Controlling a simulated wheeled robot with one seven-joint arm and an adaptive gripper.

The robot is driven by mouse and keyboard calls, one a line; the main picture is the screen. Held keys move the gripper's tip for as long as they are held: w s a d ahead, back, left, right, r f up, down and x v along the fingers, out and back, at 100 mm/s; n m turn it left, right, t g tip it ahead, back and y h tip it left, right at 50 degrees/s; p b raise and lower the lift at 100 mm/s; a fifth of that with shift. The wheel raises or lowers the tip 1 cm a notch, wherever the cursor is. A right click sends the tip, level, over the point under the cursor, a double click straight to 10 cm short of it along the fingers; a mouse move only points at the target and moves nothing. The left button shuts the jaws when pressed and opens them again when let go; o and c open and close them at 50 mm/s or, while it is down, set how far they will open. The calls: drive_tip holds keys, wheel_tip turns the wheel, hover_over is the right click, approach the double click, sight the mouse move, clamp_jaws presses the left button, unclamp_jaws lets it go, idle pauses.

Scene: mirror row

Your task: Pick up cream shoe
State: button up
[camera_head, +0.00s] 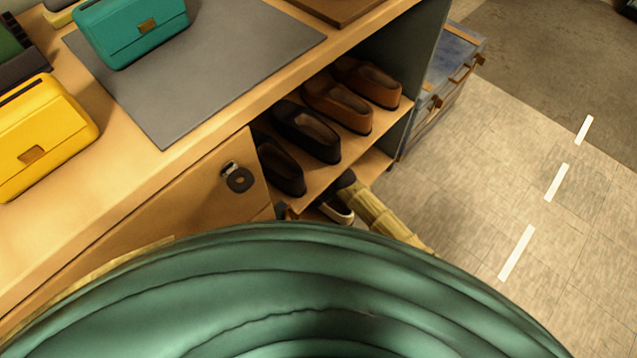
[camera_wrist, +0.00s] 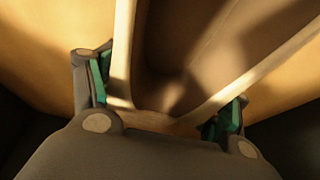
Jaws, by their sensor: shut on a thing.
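The cream shoe (camera_wrist: 122,60) fills the middle of the wrist view, with pale rims and a shadowed brown inside. Its near end lies between the green-padded fingers of my gripper (camera_wrist: 165,100). The gripper is shut on this end, with one finger at each side. The far end of the shoe runs out of the picture. In the head view I cannot make out the cream shoe for certain.
Black shoes (camera_head: 307,132) and brown shoes (camera_head: 337,104) stand on the upper shelf (camera_head: 352,148), just above my arm. A blue chest (camera_head: 447,62) stands right of the shelves. The floor (camera_head: 480,170) is clear at the right.

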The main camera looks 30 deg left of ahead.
sight(347, 216)
drive_tip(key=shift+d, duration=0.2)
drive_tip(key=o, duration=1.3)
drive_tip(key=shift+d+r, duration=0.25)
drive_tip(key=shift+r, duration=0.15)
drive_tip(key=s+d, duration=0.1)
drive_tip(key=d, duration=0.2)
drive_tip(key=s+d, duration=0.1)
drive_tip(key=d, duration=0.3)
drive_tip(key=s+d, duration=0.1)
drive_tip(key=d, duration=0.3)
drive_tip(key=shift+s+d+r, duration=0.15)
drive_tip(key=shift+s+d, duration=0.05)
drive_tip(key=shift+s, duration=0.15)
